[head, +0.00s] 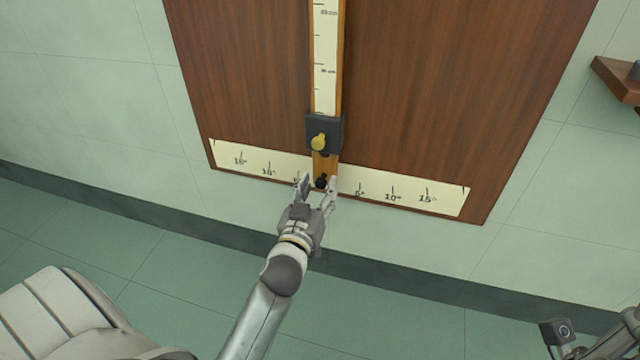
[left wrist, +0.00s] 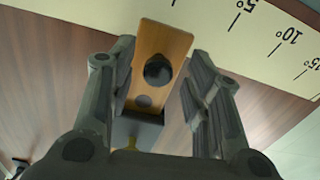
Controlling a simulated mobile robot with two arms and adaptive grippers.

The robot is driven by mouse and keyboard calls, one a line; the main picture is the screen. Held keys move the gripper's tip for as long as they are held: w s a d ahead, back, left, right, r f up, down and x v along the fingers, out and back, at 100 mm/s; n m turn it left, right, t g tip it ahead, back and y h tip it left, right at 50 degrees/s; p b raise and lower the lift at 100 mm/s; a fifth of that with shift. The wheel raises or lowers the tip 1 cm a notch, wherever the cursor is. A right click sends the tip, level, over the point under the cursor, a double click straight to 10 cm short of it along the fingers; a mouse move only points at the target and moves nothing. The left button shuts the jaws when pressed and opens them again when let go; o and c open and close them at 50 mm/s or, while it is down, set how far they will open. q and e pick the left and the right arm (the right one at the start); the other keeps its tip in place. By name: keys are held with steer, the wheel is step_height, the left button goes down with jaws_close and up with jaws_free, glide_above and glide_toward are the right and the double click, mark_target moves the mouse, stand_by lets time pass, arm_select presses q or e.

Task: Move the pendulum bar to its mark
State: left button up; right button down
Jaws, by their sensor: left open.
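The pendulum bar (head: 326,163) is a wooden strip with a pale ruler face, hanging about upright on the brown board. A dark sliding block with a yellow knob (head: 319,142) sits on it. Its lower end carries a black knob (head: 321,182) and lies near the middle of the pale degree scale (head: 445,201). My left gripper (head: 319,184) is open, with one finger on each side of this lower end. In the left wrist view the bar's wooden end (left wrist: 172,40) is between the open fingers (left wrist: 160,65); I cannot tell whether either touches. The gripper hides the scale's middle.
The brown board (head: 430,90) is on a pale green tiled wall. A brown shelf (head: 615,80) juts out at the upper right. A dark skirting band (head: 420,285) runs along the foot of the wall, and the green floor below has free room.

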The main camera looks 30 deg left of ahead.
arm_select(q)
steer(key=v, duration=0.5)
steer(key=shift+s, duration=0.35)
